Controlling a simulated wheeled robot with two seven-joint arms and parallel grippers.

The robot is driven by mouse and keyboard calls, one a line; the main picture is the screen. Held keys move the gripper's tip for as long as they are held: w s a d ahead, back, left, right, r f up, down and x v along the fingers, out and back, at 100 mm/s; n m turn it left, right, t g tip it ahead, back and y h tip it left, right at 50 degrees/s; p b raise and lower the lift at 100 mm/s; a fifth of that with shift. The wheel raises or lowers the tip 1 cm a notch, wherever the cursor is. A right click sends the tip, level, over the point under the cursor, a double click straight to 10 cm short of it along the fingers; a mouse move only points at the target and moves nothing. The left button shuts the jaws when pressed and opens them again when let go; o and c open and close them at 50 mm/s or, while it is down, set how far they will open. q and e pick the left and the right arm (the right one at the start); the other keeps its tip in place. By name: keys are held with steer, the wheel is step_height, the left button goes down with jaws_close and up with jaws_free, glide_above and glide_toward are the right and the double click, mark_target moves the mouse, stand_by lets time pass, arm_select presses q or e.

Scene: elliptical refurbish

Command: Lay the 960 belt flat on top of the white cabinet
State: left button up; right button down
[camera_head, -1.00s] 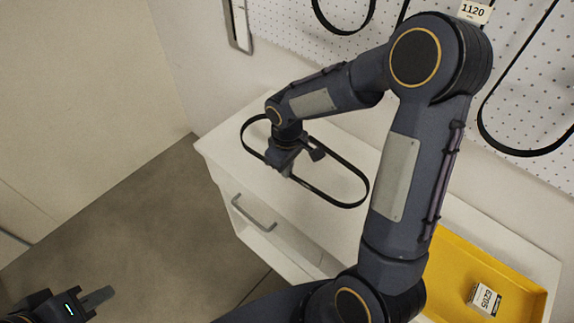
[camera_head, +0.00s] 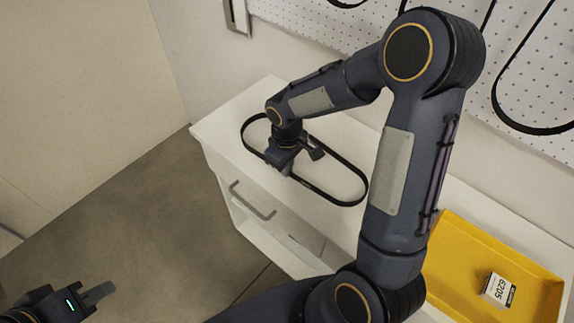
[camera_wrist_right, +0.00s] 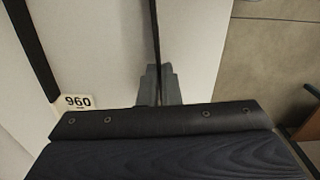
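The 960 belt (camera_head: 366,186) is a thin black oval loop, seen in the head view over the top of the white cabinet (camera_head: 237,105). It looks roughly level. I cannot tell whether it touches the top. My right gripper (camera_head: 292,172) is at the belt's near side. In the right wrist view, its fingers (camera_wrist_right: 159,86) are close together around one strand of the belt (camera_wrist_right: 156,35). A white 960 tag (camera_wrist_right: 77,101) shows beside the other strand. My left gripper (camera_head: 98,293) is at the lower left, away from the cabinet; its opening is unclear.
A yellow tray (camera_head: 452,270) holding a 6205 box (camera_head: 498,290) sits on the right part of the cabinet. Black belts hang on the pegboard (camera_head: 470,75) behind. A drawer handle (camera_head: 252,203) is on the cabinet front. My right arm covers part of the top.

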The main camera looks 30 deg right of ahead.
steer(key=c, duration=1.6)
jaws_free()
steer(key=shift+o, duration=0.2)
steer(key=shift+r, duration=0.15)
step_height(320, 180, up, 7)
steer(key=shift+r, duration=0.4)
steer(key=s+a+r+m+t+y, duration=0.1)
steer(key=s+r+m+t+y, duration=0.1)
steer(key=s, duration=0.7)
steer(key=s+r+m+t+y, duration=0.1)
steer(key=s+r+m+t, duration=0.2)
steer(key=s, duration=0.7)
steer(key=shift+a+r+m+t+y, duration=0.3)
steer(key=shift+a+r+m+y, duration=0.1)
steer(key=shift+r+m, duration=0.6)
steer(key=shift+f, duration=0.15)
